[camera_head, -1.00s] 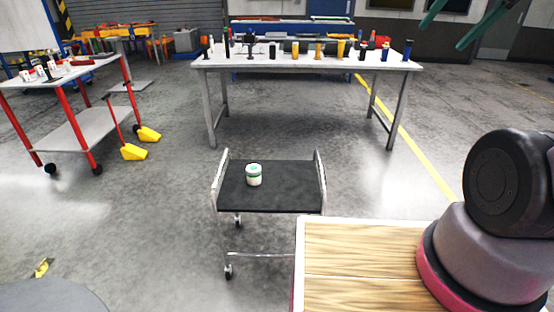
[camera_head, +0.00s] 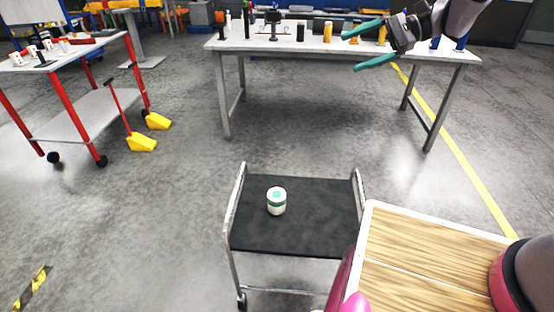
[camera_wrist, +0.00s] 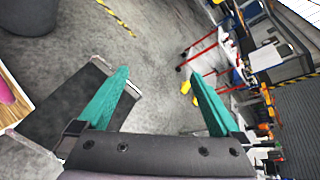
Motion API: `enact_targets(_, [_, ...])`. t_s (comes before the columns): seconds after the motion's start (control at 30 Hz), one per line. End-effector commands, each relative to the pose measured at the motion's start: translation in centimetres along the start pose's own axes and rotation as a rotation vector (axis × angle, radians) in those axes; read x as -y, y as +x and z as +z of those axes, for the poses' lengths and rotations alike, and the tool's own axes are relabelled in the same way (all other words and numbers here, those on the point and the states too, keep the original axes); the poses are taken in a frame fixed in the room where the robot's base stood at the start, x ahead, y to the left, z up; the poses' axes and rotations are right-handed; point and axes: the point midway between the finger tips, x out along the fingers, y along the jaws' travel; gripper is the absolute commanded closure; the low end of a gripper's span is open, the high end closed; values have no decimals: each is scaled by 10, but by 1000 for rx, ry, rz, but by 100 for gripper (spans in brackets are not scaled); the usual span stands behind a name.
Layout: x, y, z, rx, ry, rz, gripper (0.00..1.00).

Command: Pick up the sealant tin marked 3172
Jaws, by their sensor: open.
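A small white tin with a green band and a green mark on its lid (camera_head: 276,201) stands upright on the black top of a low trolley (camera_head: 300,235) in the head view. Its number is too small to read. My gripper (camera_head: 357,53) is at the upper right of the head view, open and empty, well apart from the tin. In the wrist view its two green fingers (camera_wrist: 160,95) are spread wide with only floor between them. The black trolley top (camera_wrist: 60,112) shows at the left there, but I cannot make out the tin.
A long grey table (camera_head: 345,55) with several bottles and tools stands behind. A red-legged cart (camera_head: 70,105) is at the left, with yellow wedge-shaped objects (camera_head: 142,142) near it. A wooden-topped surface (camera_head: 420,265) lies close to the trolley's right.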

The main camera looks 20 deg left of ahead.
Motion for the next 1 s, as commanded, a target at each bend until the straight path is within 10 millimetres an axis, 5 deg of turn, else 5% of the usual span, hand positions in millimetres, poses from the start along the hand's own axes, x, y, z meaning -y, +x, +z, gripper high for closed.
enact_targets(0.23, [-6, 113, -81, 209, 218, -168, 0])
enact_targets(0.43, [-44, 199, -152, 297, 397, -327, 0])
enact_targets(0.57, [-90, 250, -199, 313, 513, -436, 0])
enact_targets(0.7, [-156, 296, -248, 291, 631, -556, 0])
enact_targets(0.9, [-253, 333, -300, 217, 748, -693, 0])
enact_targets(1.0, [-283, 339, -313, 186, 774, -733, 0])
